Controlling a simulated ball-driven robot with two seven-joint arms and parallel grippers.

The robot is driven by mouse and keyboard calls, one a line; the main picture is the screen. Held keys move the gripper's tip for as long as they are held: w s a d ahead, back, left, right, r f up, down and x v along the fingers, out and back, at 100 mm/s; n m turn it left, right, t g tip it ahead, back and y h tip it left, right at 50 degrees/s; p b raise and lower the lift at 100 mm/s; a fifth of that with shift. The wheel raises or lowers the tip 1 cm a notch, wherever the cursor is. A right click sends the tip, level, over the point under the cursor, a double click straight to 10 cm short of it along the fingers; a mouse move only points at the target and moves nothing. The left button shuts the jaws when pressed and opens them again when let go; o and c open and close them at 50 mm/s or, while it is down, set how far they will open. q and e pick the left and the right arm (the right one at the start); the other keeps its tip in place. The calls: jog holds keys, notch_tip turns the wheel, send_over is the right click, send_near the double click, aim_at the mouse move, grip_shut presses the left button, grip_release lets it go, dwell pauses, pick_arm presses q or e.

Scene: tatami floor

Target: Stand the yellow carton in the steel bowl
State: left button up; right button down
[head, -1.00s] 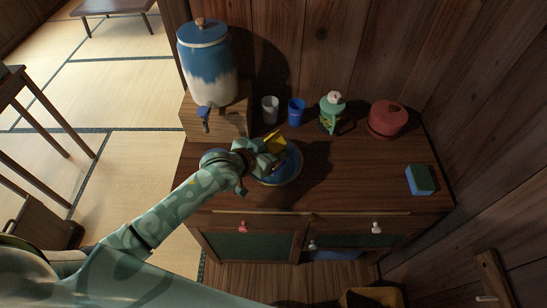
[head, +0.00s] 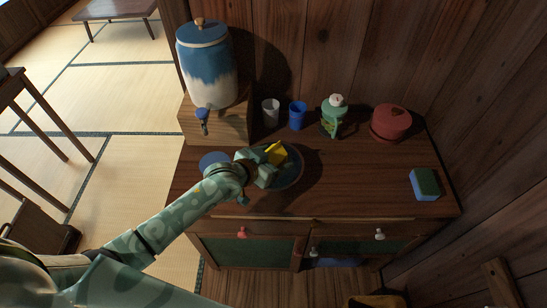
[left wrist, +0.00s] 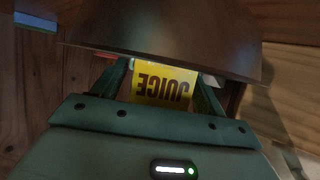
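The yellow carton (head: 277,153) is between the fingers of my left gripper (head: 268,165), tilted in the head view, over the far inside part of the bowl. In the left wrist view the carton (left wrist: 163,84) shows upside-down "JUICE" lettering, with a finger on each side. The round steel bowl (head: 294,181) stands on the cabinet top, looking dark and bluish. Its curved wall (left wrist: 165,35) seems to fill the top of the left wrist view and hides the carton's far end. I cannot tell whether the carton touches the bowl. My right gripper is not in view.
A white cup (head: 270,112), blue cup (head: 297,115), green dispenser (head: 333,117) and red pot (head: 389,124) stand along the back wall. A blue-and-white water dispenser (head: 207,65) stands on a wooden block. A sponge (head: 425,184) lies right. A blue disc (head: 212,160) lies left.

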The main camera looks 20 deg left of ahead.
pick_arm(q)
jog(key=shift+r, duration=0.2)
jog(key=p+v, duration=0.4)
jog(key=v, duration=0.8)
jog(key=shift+s+f, duration=0.1)
